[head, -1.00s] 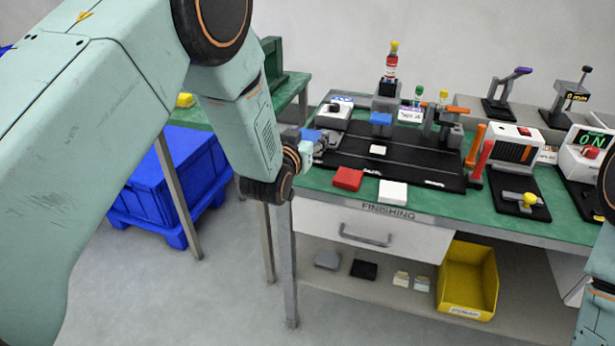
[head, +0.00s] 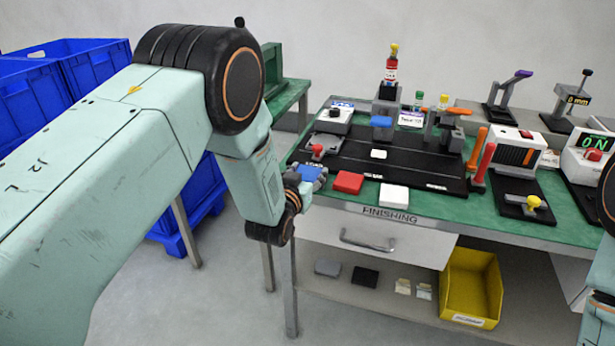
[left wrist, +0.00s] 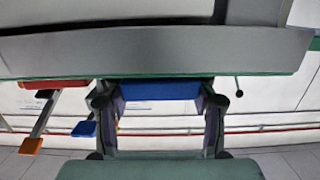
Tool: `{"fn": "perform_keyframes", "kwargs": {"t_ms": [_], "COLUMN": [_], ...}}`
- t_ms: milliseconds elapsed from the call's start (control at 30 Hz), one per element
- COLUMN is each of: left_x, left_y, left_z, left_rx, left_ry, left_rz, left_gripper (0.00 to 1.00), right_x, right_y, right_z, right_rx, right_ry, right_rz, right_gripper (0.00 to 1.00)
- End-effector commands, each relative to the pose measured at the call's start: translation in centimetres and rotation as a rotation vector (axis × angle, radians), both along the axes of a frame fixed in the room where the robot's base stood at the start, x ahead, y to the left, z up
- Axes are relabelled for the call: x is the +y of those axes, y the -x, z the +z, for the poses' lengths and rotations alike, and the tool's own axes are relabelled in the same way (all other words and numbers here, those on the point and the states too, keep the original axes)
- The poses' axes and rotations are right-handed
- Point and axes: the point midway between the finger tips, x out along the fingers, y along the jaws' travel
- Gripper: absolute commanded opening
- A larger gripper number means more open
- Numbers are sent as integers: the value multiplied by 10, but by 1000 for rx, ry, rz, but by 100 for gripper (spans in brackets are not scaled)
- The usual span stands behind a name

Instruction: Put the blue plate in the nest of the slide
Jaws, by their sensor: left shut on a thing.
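The blue plate (head: 311,172) is in my left gripper (head: 303,182), at the near left corner of the finishing bench. The left wrist view shows the blue plate (left wrist: 160,90) between both fingers of the left gripper (left wrist: 160,103), which is shut on it. The slide (head: 324,147), a grey carriage with a red knob, stands behind the gripper at the left end of the black base (head: 410,167). The plate is apart from it, nearer to the front edge. The inside of the nest cannot be made out. My right gripper is out of view.
A red plate (head: 348,182) and a white plate (head: 394,195) lie right of the gripper, along the front edge. A white piece (head: 379,154) lies on the black base. Behind stand a white box with a black knob (head: 336,115) and a blue-headed device (head: 381,122).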

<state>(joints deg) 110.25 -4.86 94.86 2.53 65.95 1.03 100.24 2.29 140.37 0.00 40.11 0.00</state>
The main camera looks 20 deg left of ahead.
Motion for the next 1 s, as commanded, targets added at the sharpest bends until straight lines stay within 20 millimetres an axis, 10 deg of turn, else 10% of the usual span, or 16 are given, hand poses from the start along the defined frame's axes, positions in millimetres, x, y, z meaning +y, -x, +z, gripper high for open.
{"fn": "perform_keyframes", "kwargs": {"t_ms": [467,500,733,1000], "left_x": [0,0,0,0], "left_y": [0,0,0,0], "left_z": [-8,-7,-7,-7], "left_rx": [-2,-1,-1,-1], "left_ry": [0,0,0,0], "left_rz": [0,0,0,0], "left_gripper": [27,60,80,80], "right_x": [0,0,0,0], "right_y": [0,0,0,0], "right_z": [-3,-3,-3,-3], "right_rx": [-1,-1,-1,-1], "right_ry": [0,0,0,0], "right_rz": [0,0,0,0], "right_gripper": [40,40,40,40]}}
